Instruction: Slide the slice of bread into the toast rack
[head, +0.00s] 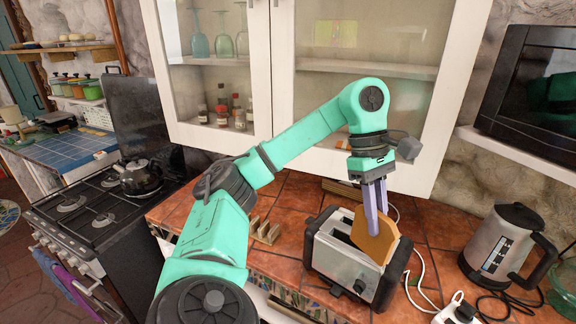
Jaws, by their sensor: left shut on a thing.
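The slice of bread (385,246) is orange-brown and stands roughly upright at the right part of the toaster's top. My left gripper (377,228) points down from above and is shut on the slice. I cannot tell whether the slice's lower edge is in a toaster slot or just in front of it. A small wooden rack (266,232) with upright dividers, which looks like the toast rack, stands on the tiled counter left of the toaster and apart from the gripper. My right gripper is not in view.
A kettle (500,245) and a white cable are on the right. Glass-door cabinets (365,45) hang close behind my arm. A stove (100,205) with a black kettle is left.

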